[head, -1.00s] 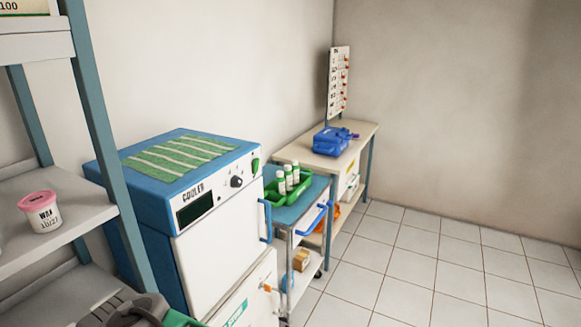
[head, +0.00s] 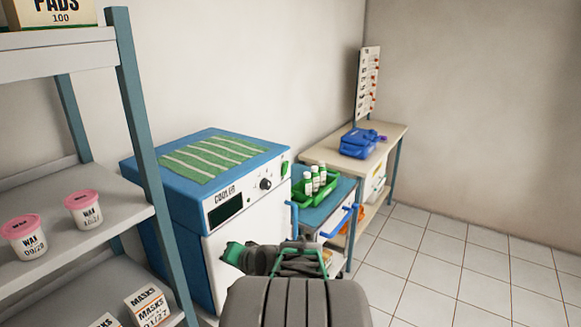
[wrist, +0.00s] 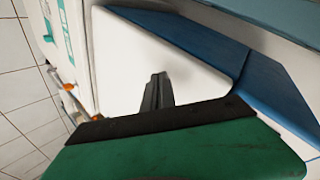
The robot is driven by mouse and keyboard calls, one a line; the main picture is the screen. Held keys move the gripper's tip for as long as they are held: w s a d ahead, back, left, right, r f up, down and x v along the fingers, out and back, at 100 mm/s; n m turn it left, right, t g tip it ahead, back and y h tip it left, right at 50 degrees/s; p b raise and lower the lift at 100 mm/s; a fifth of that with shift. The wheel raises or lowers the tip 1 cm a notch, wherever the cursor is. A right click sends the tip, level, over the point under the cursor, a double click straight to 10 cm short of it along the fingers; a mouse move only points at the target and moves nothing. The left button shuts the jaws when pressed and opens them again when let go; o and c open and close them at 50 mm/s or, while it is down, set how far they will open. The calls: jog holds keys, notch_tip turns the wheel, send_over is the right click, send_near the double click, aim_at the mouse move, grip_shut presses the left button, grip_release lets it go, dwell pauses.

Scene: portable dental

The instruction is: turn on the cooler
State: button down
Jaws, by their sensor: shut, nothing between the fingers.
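The cooler (head: 225,207) is a blue and white cabinet in the middle of the head view, labelled COOLER. Its upper front has a dark display, a black knob (head: 265,184) and a green switch (head: 285,168) at the right end. The display looks blank. My gripper (wrist: 158,80) shows its dark fingers together in the wrist view, empty, in front of the cooler's white front (wrist: 115,60). I cannot tell whether they touch it. In the head view, my arm covers the lower front of the cooler, and the fingertips cannot be made out.
A shelf rack (head: 140,140) with wax tubs and mask boxes stands close on the left. A blue-topped cart (head: 335,196) with a green tray of bottles (head: 315,186) stands right of the cooler. A bench (head: 385,138) is behind it. Tiled floor (head: 460,270) at right is clear.

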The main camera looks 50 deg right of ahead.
jog(key=s+d+r+m+t+h, duration=0.1)
jog(key=s+d+r+m+h, duration=0.2)
jog(key=d, duration=0.4)
jog(key=s+d+r+m+t+h, duration=0.1)
jog(key=s+d+r+m+h, duration=0.2)
jog(key=d+m, duration=0.4)
jog(key=s+d+r+m+t+h, duration=0.2)
jog(key=s+d+r+m+h, duration=0.2)
jog(key=d+r+m+h, duration=0.1)
jog(key=shift+d+r+p, duration=0.45)
jog(key=shift+d+r, duration=0.45)
jog(key=p, duration=0.4)
send_near(288, 162)
jog(key=d, duration=0.3)
jog(key=w, duration=0.1)
jog(key=w+p, duration=0.2)
jog(key=w, duration=0.1)
jog(key=shift+d+r, duration=0.3)
jog(key=shift+r, duration=0.05)
